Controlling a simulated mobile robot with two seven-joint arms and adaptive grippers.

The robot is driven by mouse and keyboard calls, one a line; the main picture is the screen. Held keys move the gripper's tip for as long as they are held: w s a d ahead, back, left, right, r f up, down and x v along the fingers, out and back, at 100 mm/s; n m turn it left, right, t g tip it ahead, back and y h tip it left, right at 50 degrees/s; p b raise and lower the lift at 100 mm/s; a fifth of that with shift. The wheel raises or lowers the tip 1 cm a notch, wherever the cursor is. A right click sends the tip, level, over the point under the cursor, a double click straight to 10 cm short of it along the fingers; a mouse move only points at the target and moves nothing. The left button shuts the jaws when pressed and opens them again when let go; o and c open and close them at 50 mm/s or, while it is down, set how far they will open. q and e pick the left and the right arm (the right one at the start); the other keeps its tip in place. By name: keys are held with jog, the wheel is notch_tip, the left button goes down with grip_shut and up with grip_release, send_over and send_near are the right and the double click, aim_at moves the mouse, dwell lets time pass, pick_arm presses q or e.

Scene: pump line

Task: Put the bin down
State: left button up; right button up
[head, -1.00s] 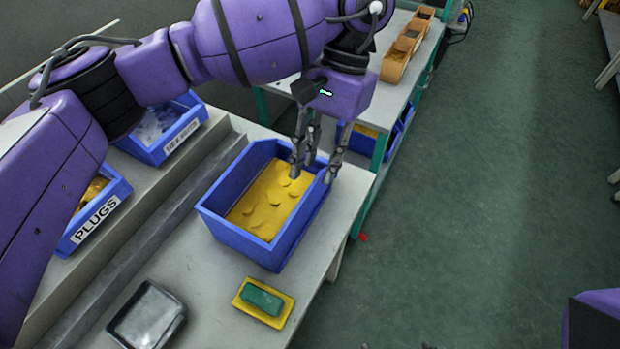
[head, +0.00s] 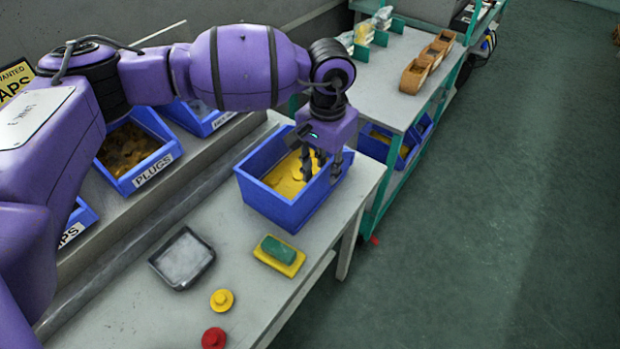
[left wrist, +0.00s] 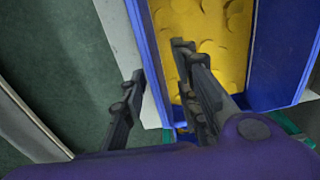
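The blue bin (head: 266,205), holding yellow discs (head: 290,178), sits upright on the grey bench (head: 130,312) near its right end. My left gripper (head: 324,172) is at the bin's right wall, pointing down. In the left wrist view, the fingers (left wrist: 158,62) stand apart on either side of the bin's wall (left wrist: 155,65), one outside and the others over the inside. They look open, with gaps to the wall. Contact low on the wall is hard to see. My right gripper is not in view.
A green block on a yellow base (head: 279,254), a grey tray (head: 183,258), a yellow knob (head: 222,300) and a red knob (head: 214,338) stand nearer on the bench. The PLUGS bin (head: 135,150) is behind left. A shelf unit (head: 385,75) stands beyond; floor is clear right.

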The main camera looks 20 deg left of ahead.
aim_at(325, 189)
pick_arm(q)
jog(key=f, duration=0.4)
jog(key=f+p, duration=0.1)
jog(key=f, duration=0.2)
jog(key=shift+w+d+f, duration=0.1)
jog(key=shift+d+f, duration=0.1)
jog(key=shift+f, duration=0.15)
grip_shut()
jog(key=shift+r, duration=0.1)
